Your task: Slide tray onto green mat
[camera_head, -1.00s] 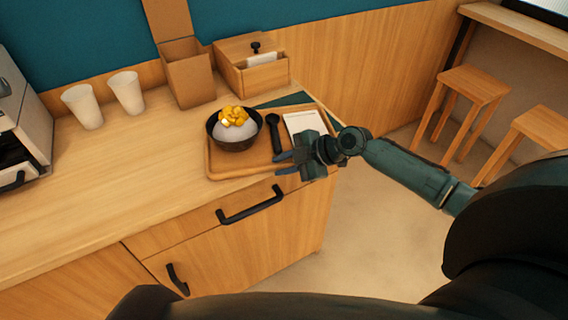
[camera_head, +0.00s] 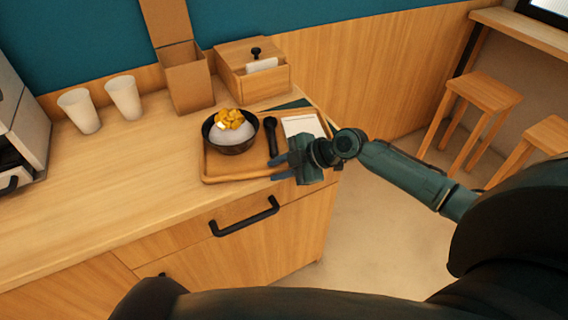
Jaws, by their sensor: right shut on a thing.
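The wooden tray (camera_head: 222,176) lies near the right end of the counter. It carries a dark bowl (camera_head: 232,146) with white and yellow food, a black spoon (camera_head: 271,136) and a white card (camera_head: 303,125). The green mat (camera_head: 291,104) shows only as a dark green strip behind the tray's back edge; the rest is hidden. My right gripper (camera_head: 283,167) is at the tray's front right rim and is shut on it. My left gripper is not in view.
Two white cups (camera_head: 124,98) stand at the back left. A tall brown box (camera_head: 187,78) and a wooden box with a black knob (camera_head: 252,72) stand behind the tray. The counter left of the tray is clear. Wooden stools (camera_head: 482,92) stand at the right.

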